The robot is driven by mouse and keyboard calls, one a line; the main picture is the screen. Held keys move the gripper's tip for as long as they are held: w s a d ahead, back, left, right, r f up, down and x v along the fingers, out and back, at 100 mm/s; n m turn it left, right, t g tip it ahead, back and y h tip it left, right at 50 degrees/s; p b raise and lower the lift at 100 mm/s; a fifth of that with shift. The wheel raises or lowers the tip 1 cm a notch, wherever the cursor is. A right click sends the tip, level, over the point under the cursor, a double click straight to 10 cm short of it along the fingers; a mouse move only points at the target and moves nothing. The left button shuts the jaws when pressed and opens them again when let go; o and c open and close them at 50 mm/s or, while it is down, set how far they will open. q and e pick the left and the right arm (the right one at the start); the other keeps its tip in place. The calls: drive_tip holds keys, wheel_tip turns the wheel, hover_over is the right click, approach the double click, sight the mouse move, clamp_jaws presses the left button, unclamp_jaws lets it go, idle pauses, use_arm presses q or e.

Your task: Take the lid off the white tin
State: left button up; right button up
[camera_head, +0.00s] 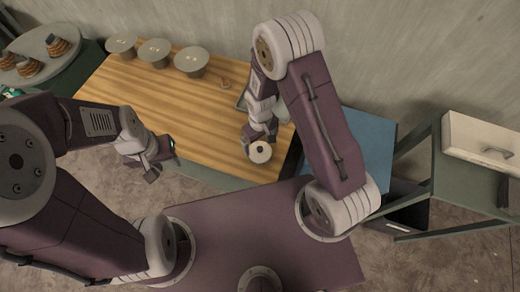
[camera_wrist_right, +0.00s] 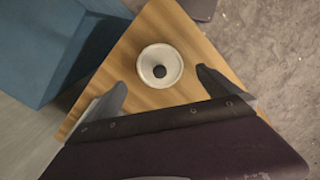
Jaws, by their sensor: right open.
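The white tin (camera_head: 260,153) is near the front edge of the wooden table, below my right gripper in the head view. The right wrist view shows it (camera_wrist_right: 146,66) from above as a pale round shape with a small dark knob (camera_wrist_right: 160,71) in its middle; the lid appears to be on. My right gripper (camera_head: 259,135) is open and empty. Its fingers (camera_wrist_right: 163,81) are apart on either side of the tin's near side, and I cannot tell whether they touch it. My left gripper (camera_head: 152,171) hangs at the table's front edge, away from the tin; its jaws are unclear.
The wooden table (camera_head: 150,97) is mostly clear in the middle. Three grey round-topped objects (camera_head: 154,50) stand along its back edge. A small ring-like item (camera_head: 225,84) lies near them. A blue surface (camera_head: 360,150) is to the right, beside a green-grey stand (camera_head: 465,180) with a white drawer box (camera_head: 483,145).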

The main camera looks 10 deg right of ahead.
sight(261, 150)
drive_tip(key=shift+d+f, duration=0.2)
drive_tip(key=shift+f, duration=0.55)
drive_tip(key=f, duration=0.2)
drive_tip(key=f+p, duration=0.1)
drive_tip(key=f, duration=0.1)
drive_tip(key=shift+s+a+f, duration=0.15)
drive_tip(key=shift+a, duration=0.05)
drive_tip(key=shift+d+f, duration=0.15)
drive_tip(key=shift+f, duration=0.35)
drive_tip(key=c, duration=1.2)
